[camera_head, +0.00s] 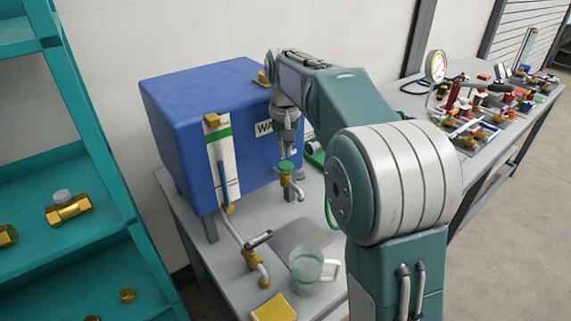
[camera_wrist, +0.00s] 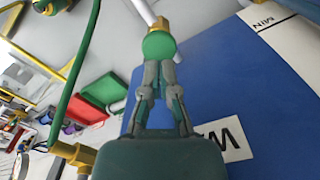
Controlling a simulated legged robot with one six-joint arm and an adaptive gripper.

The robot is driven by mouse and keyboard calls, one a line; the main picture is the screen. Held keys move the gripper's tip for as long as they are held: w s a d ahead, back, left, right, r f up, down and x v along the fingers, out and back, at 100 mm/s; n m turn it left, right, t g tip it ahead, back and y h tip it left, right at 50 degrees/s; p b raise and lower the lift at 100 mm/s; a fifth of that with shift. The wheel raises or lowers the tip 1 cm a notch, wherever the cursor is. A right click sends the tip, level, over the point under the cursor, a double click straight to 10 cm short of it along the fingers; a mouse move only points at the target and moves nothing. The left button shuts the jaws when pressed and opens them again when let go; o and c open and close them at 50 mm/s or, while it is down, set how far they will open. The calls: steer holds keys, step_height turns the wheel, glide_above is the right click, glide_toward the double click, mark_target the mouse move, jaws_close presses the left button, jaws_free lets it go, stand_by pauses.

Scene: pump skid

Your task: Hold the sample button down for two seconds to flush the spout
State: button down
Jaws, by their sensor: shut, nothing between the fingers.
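The round green sample button (camera_head: 286,166) sits on top of a brass fitting with a short bent spout (camera_head: 299,192), in front of the blue tank (camera_head: 265,172). In the wrist view the green button (camera_wrist: 158,44) lies right at my fingertips. My gripper (camera_head: 287,154) points down above the button, shut and empty; it also shows in the wrist view (camera_wrist: 159,68). I cannot tell whether the tips touch the button. No flow shows at the spout. A clear jug (camera_head: 306,268) stands on the bench, in front of the spout.
A level gauge (camera_head: 222,165) runs up the tank's front left. A second brass-and-grey pipe outlet (camera_head: 250,258) and a yellow cloth or sponge (camera_head: 274,308) are near the jug. Teal shelves (camera_head: 30,270) stand left. A cluttered bench (camera_head: 480,110) extends behind my arm.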

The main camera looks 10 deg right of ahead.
mark_target(285, 164)
steer(key=shift+f, duration=1.6)
stand_by(0.6)
stand_by(1.7)
steer(key=shift+r, duration=1.6)
steer(key=shift+r, duration=2.55)
